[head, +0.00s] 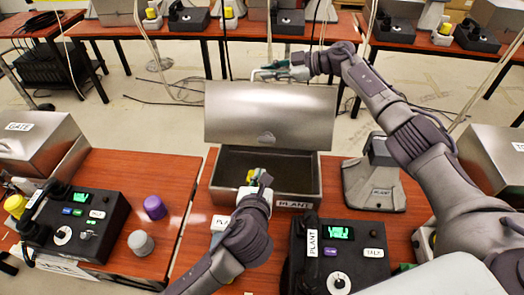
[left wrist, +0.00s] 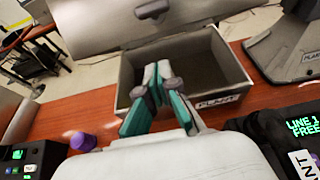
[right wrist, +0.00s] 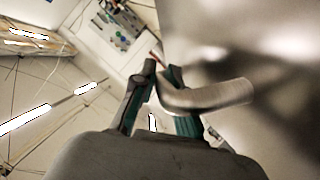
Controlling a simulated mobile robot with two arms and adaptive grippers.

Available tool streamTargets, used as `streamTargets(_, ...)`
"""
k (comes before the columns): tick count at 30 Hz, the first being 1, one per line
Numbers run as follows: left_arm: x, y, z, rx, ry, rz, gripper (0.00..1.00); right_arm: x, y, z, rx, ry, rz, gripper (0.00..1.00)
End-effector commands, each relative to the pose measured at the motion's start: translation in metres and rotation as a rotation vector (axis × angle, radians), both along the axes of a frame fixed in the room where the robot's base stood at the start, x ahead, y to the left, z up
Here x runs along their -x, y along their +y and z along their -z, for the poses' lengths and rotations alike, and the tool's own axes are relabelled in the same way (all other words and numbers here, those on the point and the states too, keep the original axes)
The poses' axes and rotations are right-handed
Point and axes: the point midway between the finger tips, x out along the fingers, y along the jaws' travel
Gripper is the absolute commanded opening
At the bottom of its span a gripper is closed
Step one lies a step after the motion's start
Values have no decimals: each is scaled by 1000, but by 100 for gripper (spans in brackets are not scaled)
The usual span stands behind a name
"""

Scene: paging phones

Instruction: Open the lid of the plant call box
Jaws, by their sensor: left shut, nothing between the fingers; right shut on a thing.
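The plant call box (head: 293,202) is a metal box with a PLANT label on its front. Its lid (head: 270,115) stands raised, nearly upright, at the back, and the dark inside shows empty where I can see it. My right gripper (head: 283,72) is at the lid's top edge. In the right wrist view it is shut on the lid's curved metal handle (right wrist: 215,96). My left gripper (head: 258,178) is shut and empty, over the front of the open box. In the left wrist view its fingertips (left wrist: 158,75) are together in front of the box interior.
A PLANT phone console (head: 340,250) stands in front right, and a grey PLANT stand (head: 374,178) right of the box. At left are a GATE box (head: 42,145), another console (head: 78,225), a purple knob (head: 155,207) and a grey knob (head: 140,242).

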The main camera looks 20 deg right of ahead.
Motion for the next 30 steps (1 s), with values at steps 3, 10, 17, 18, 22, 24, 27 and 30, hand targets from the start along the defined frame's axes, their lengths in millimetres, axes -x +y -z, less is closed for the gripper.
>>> streamTargets(3,-24,-10,10,-1,1,-3,0,0,-1,1,3,1,2,0)
streamTargets(10,-57,-23,6,5,-2,-1,0,0,-1,2,3,1,2,0)
streamTargets(17,-68,-27,-11,2,0,-1,0,0,-1,2,3,1,2,0)
streamTargets(18,-68,-27,-12,2,0,-1,0,0,-1,2,3,1,2,0)
streamTargets(22,-69,-28,-13,2,1,-1,0,0,-1,2,4,2,2,0)
streamTargets(24,-69,-28,-12,1,1,-2,0,0,-1,2,4,2,2,0)
streamTargets(27,-69,-27,-13,1,1,-2,0,0,-1,2,4,2,2,0)
streamTargets(30,-70,-28,-15,1,-1,-1,0,0,-1,2,4,2,2,0)
